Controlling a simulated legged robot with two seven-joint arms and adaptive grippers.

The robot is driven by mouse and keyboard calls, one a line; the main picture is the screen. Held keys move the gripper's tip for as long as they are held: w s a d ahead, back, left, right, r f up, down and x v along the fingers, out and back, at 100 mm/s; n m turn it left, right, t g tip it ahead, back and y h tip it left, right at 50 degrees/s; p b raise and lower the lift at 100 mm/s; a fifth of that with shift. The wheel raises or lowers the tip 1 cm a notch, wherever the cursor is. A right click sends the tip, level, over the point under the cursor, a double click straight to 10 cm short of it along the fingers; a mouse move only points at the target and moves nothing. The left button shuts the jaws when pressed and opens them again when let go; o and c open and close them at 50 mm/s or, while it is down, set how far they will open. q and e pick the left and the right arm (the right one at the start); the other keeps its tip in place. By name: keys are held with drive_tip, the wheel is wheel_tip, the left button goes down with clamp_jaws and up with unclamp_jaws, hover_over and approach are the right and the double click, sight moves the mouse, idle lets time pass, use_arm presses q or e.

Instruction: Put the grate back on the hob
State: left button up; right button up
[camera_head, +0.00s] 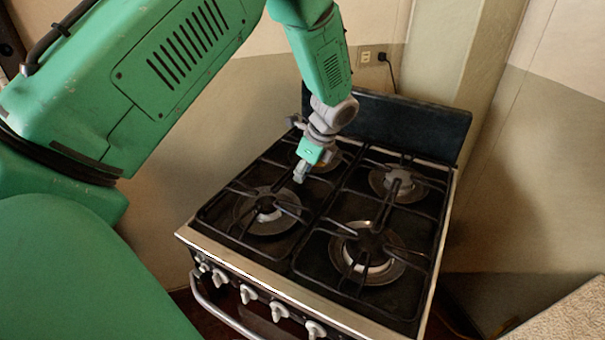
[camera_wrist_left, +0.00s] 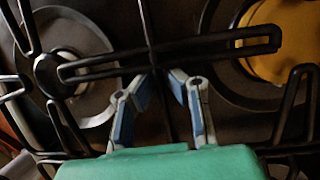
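The hob (camera_head: 186,235) is the top of a black stove with a pale metal edge. A black left-hand grate (camera_head: 232,187) lies over its two left burners; I cannot tell whether it is fully seated. My left gripper (camera_head: 299,175) points down at the middle of this grate. In the left wrist view its two fingers (camera_wrist_left: 162,76) converge close together around a thin bar of the grate (camera_wrist_left: 225,42), and they look shut on it. The exact contact at the fingertips is partly hidden by a crossing bar. My right gripper is not in view.
A second grate (camera_head: 437,215) covers the two right burners. A dark upright panel (camera_head: 400,122) stands along the back of the stove. Knobs (camera_head: 279,311) and a handle (camera_head: 222,314) are on the front. Walls stand close behind and to the right.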

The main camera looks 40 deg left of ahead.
use_arm(q)
drive_tip(key=shift+o, duration=1)
drive_tip(key=shift+d+r, duration=0.1)
drive_tip(key=shift+d, duration=0.1)
drive_tip(key=shift+d+r, duration=0.15)
drive_tip(key=v, duration=1.1)
drive_tip(key=shift+r, duration=0.3)
